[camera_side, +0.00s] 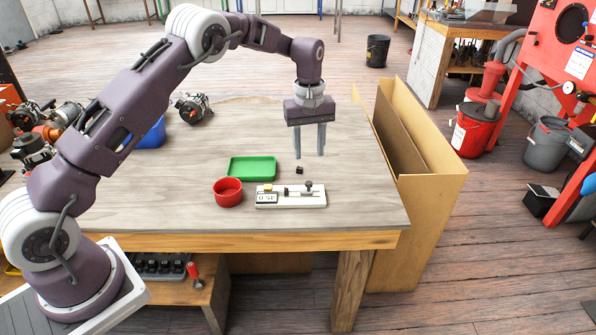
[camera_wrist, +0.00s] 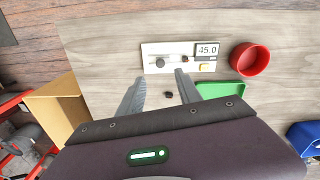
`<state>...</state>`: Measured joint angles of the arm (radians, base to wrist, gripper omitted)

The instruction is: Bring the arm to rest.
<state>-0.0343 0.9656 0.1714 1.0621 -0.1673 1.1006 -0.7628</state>
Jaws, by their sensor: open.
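My gripper (camera_side: 309,156) is raised above the wooden bench, pointing down, with its two fingers apart and nothing between them. It also shows in the wrist view (camera_wrist: 159,88). A small black block (camera_side: 299,169) lies on the bench below the fingers; in the wrist view the block (camera_wrist: 168,95) appears between the fingers, further down on the bench. A white tester with a small display (camera_side: 291,195) lies in front of it, and its display reads about 45.0 in the wrist view (camera_wrist: 207,50). A dark piece sits on the tester near its middle.
A red bowl (camera_side: 228,191) and a green tray (camera_side: 251,168) stand left of the tester. A blue bin (camera_side: 152,136) and metal alternators (camera_side: 194,107) are at the back left. A tall cardboard box (camera_side: 430,190) stands against the bench's right side. The bench's right part (camera_side: 355,165) is clear.

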